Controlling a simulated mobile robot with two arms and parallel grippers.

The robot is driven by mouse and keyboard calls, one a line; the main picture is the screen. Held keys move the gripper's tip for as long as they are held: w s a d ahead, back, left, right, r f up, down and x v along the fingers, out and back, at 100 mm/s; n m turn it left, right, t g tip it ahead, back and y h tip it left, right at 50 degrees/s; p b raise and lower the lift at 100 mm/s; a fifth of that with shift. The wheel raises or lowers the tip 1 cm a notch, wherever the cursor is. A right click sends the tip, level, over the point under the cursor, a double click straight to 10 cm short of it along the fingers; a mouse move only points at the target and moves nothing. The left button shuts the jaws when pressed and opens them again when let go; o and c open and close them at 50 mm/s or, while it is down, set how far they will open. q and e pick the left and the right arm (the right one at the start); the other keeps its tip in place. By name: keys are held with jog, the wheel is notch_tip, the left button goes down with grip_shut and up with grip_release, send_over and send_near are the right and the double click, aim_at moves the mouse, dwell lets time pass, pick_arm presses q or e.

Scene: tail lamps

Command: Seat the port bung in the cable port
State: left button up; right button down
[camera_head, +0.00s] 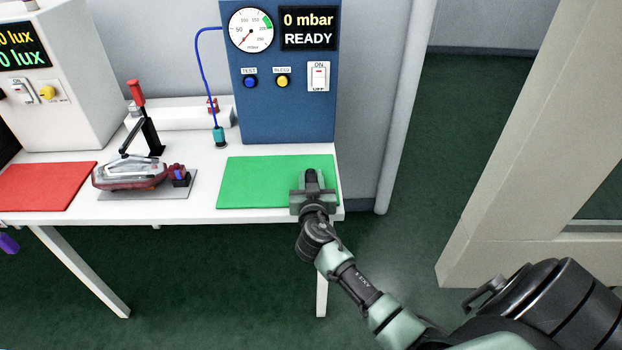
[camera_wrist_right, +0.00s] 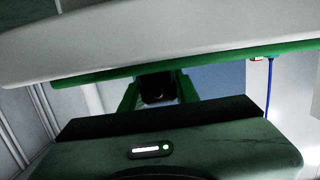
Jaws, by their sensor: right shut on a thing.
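My right gripper (camera_head: 311,190) is over the front right part of the green mat (camera_head: 250,180). It is shut on a small black piece, seemingly the port bung (camera_head: 311,176). In the right wrist view the black piece (camera_wrist_right: 157,88) sits between the two green fingers (camera_wrist_right: 157,95). A red and clear tail lamp (camera_head: 128,174) lies in a clamp fixture to the left, on a grey plate (camera_head: 145,194). A small dark and blue part (camera_head: 181,177) is at its right end. My left gripper is not in view.
A blue test cabinet (camera_head: 285,110) reading READY stands behind the green mat, with a blue hose ending in a teal connector (camera_head: 219,136). A red-handled toggle clamp (camera_head: 145,120) rises behind the lamp. A red mat (camera_head: 45,186) lies at left.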

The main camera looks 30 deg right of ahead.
jog(key=shift+f, duration=0.1)
jog(key=shift+f+b, duration=0.2)
jog(key=shift+b, duration=0.2)
jog(key=c, duration=1.1)
grip_release()
jog(key=shift+r, duration=0.1)
jog(key=shift+o, duration=0.2)
